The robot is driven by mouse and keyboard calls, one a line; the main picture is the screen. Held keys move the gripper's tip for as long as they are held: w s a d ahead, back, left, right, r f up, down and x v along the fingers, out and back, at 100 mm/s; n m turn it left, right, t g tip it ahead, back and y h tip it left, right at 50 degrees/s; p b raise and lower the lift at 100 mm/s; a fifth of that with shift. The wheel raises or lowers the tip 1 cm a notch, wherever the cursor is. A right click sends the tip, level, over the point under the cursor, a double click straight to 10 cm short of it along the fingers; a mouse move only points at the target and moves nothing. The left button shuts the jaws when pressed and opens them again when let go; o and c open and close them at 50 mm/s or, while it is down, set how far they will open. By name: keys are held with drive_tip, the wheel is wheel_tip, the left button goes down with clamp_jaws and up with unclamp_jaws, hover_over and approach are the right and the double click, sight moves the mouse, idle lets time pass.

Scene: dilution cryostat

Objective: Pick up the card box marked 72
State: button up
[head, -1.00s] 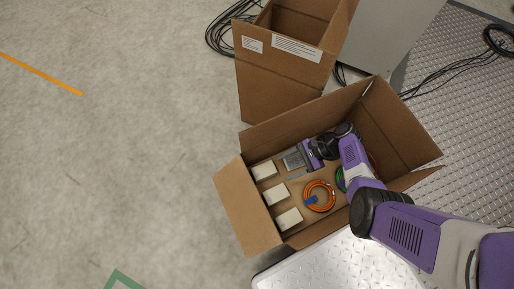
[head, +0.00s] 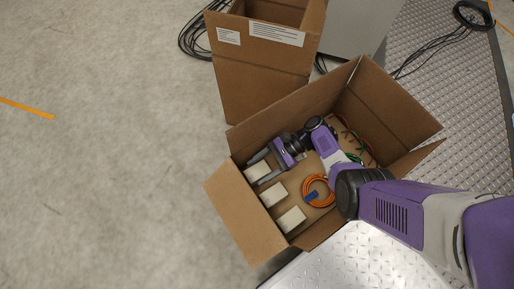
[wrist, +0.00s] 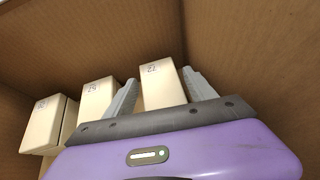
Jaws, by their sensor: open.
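Three small cream card boxes stand in a row along the left side inside a large open cardboard box (head: 300,108). My gripper (head: 257,168) reaches into the large box, open, at the farthest card box (head: 258,172). In the wrist view, one finger of my gripper (wrist: 160,88) is on either side of that card box (wrist: 158,82); contact cannot be told. Its small printed mark looks like 72. The middle card box (wrist: 97,97) is just left of the left finger. The last card box (wrist: 43,124) is farther left. Their marks are hard to read.
An orange coiled cable (head: 317,190) with a blue tie lies beside the card boxes. Green and red cables (head: 356,145) lie at the right inside. Flaps and walls of the large box surround my arm. A taller open carton (head: 265,70) stands behind.

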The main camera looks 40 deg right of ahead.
drive_tip(key=shift+w+a+f, duration=0.1)
drive_tip(key=shift+a+f, duration=0.15)
drive_tip(key=shift+a, duration=0.2)
drive_tip(key=c, duration=1.3)
drive_tip(key=shift+r, duration=0.1)
drive_tip(key=shift+c, duration=0.2)
